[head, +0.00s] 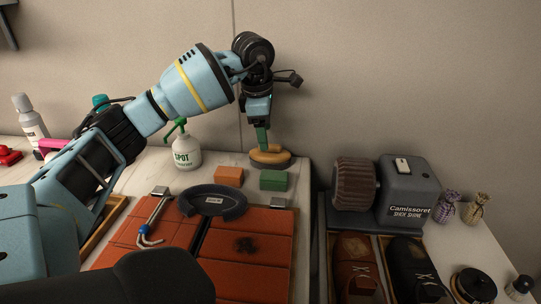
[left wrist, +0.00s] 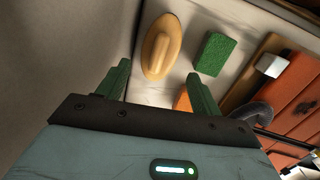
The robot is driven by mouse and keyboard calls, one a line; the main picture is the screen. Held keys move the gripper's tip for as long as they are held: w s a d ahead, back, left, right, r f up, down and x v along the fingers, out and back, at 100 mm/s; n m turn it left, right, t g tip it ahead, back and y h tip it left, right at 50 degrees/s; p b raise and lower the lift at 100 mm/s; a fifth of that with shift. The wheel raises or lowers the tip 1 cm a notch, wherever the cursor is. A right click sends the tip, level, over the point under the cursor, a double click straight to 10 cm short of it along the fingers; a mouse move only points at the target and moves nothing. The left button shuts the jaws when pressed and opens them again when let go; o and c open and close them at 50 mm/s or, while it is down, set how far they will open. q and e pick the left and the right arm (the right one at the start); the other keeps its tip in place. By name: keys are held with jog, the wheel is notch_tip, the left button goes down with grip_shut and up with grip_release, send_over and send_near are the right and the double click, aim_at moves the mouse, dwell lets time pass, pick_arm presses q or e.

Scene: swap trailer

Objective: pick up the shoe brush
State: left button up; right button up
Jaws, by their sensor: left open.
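The shoe brush (head: 268,160) lies on the pale counter near its back right corner. It has a tan wooden oval top with a raised grip and a darker underside. In the left wrist view the brush (left wrist: 155,58) lies ahead of the gap between the fingers, nearer the left finger. My left gripper (head: 262,140) points down just above the brush, with green fingers. In the left wrist view the gripper (left wrist: 159,74) is open, with nothing between its fingertips. Whether a finger touches the brush cannot be told. My right gripper is not seen.
A green block (head: 273,180) and an orange block (head: 229,176) lie in front of the brush. A white spray bottle (head: 187,153) stands left. A grey machine with a brush roller (head: 355,185) stands right, across a gap. The wall is close behind.

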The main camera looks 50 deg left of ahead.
aim_at(270, 152)
pick_arm(q)
jog(key=shift+w+f, duration=0.25)
jog(key=shift+f, duration=0.85)
jog(key=shift+w+f, duration=0.3)
jog(key=shift+f, duration=0.85)
jog(key=shift+w+f, duration=0.25)
jog(key=shift+f, duration=0.85)
jog(key=shift+d, duration=0.1)
jog(key=shift+c, duration=0.4)
jog(key=c, duration=0.8)
jog(key=shift+r, duration=0.15)
jog(key=shift+d+r, duration=0.1)
jog(key=shift+r, duration=0.1)
notch_tip(270, 152, up, 11)
jog(key=s+d, duration=0.4)
jog(key=s, duration=0.1)
jog(key=s+d, duration=0.4)
jog(key=s, duration=0.1)
jog(key=s+d, duration=0.4)
jog(key=s, duration=0.1)
jog(key=shift+s+d, duration=0.15)
jog(key=shift+d, duration=0.2)
